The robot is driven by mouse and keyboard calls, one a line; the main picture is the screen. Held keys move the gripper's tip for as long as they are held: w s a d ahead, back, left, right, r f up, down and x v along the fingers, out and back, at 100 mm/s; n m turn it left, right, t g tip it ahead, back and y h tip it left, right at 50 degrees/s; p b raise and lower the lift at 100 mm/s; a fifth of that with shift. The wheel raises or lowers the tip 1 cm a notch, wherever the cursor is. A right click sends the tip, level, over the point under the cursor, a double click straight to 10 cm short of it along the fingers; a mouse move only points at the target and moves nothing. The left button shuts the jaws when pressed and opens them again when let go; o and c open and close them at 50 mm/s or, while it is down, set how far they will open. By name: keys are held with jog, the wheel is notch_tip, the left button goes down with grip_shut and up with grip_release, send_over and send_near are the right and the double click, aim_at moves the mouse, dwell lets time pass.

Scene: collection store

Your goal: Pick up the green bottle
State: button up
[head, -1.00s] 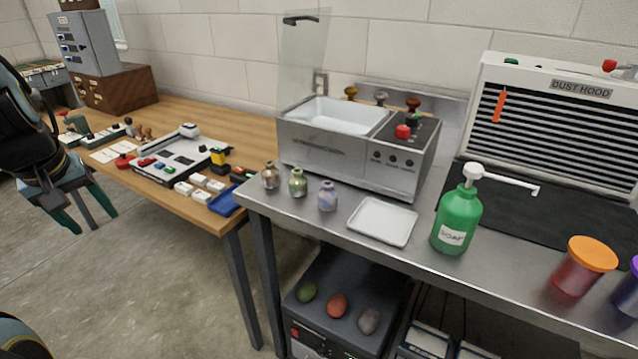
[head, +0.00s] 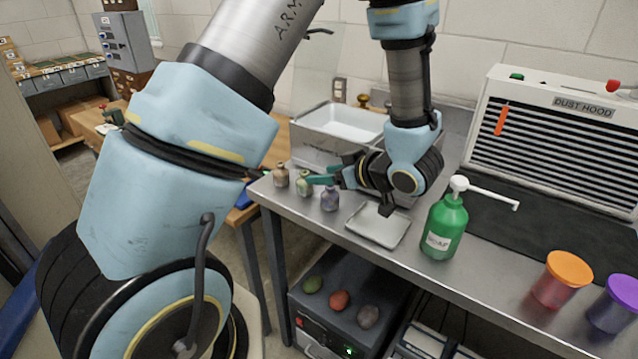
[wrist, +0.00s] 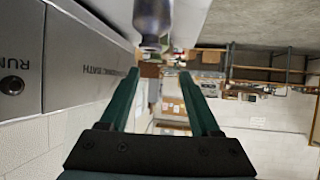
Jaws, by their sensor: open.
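A small green bottle (head: 303,184) stands near the left end of the steel bench, between a small brown bottle (head: 281,177) and a small purple-blue bottle (head: 330,198). A larger green soap bottle (head: 445,228) with a white pump stands further right. My gripper (head: 319,179) is open and empty, its teal fingers pointing left close to the small green bottle; I cannot tell if they touch it. The wrist view is upside down and shows the purple-blue bottle (wrist: 152,18) outside and below the open fingers (wrist: 159,76). The green bottle cannot be made out there.
A white tray (head: 364,238) lies beneath my wrist. A steel sink unit (head: 312,146) stands behind the bottles. An orange-lidded jar (head: 561,279) and a purple-lidded jar (head: 613,304) stand at the right. A wooden table (head: 88,124) adjoins on the left.

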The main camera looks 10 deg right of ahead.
aim_at(306, 173)
jog(key=x, duration=0.3)
jog(key=shift+w+p, duration=0.25)
jog(key=shift+p, duration=0.05)
jog(key=p+x, duration=0.1)
jog(key=x, duration=0.1)
jog(key=p+x, duration=0.1)
jog(key=x, duration=0.1)
jog(key=shift+w+p, duration=0.3)
jog(key=shift+w, duration=0.2)
jog(key=shift+w+a+f, duration=0.3)
jog(key=shift+w, duration=0.05)
grip_shut()
